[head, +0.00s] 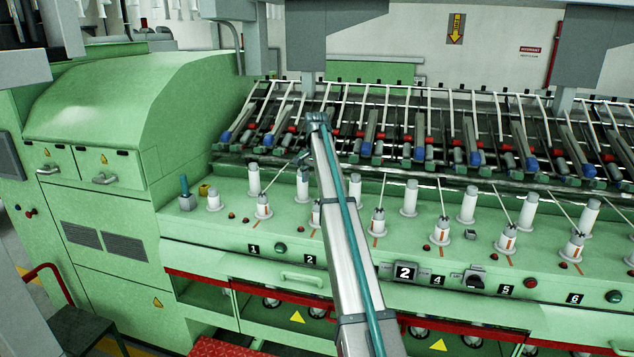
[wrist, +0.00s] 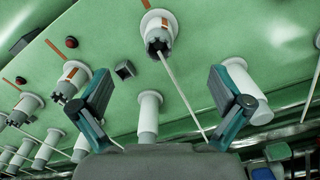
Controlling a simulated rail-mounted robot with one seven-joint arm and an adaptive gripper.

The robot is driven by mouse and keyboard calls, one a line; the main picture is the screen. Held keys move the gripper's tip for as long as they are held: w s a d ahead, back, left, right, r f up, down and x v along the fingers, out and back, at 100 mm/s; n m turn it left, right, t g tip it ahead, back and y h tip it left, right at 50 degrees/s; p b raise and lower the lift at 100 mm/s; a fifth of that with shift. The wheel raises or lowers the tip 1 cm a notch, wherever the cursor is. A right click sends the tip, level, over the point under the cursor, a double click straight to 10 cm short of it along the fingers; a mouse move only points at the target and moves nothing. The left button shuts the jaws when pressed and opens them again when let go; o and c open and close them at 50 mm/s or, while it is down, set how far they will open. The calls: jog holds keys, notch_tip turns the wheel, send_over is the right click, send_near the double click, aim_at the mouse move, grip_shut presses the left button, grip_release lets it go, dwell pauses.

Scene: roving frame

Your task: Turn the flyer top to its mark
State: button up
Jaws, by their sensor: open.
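My gripper (head: 303,158) hangs from the arm's end above the green machine's spindle rail, among the flyer tops. In the wrist view its two teal-and-dark fingers (wrist: 160,98) are wide apart with nothing held. A flyer top (wrist: 158,35), white with an orange stripe, a dark notched end and a thin rod, shows beyond the fingers, between them in the picture and apart from them. Similar flyer tops stand along the rail, one near label 1 (head: 263,208) and one right of my arm (head: 377,222). Orange marks (head: 375,242) lie on the rail. One flyer top is partly hidden by my arm.
White bobbins (head: 410,198) stand behind the flyer tops, and one (wrist: 148,115) shows between the fingers in the wrist view. Thin rods slope up to the roller bank (head: 420,140).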

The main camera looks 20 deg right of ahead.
aim_at(318, 213)
jog(key=shift+d+f+b, duration=0.15)
jog(key=shift+f+b, duration=0.8)
jog(key=shift+f, duration=1)
jog(key=shift+d+f+b, duration=0.1)
jog(key=shift+f+b, duration=0.8)
jog(key=shift+f, duration=1)
jog(key=shift+f+b, duration=0.45)
jog(key=shift+f, duration=1.95)
jog(key=shift+c, duration=0.2)
jog(key=c, duration=1.6)
jog(key=n+p, duration=0.1)
jog(key=n, duration=0.3)
jog(key=n+p, duration=0.1)
jog(key=n, duration=0.5)
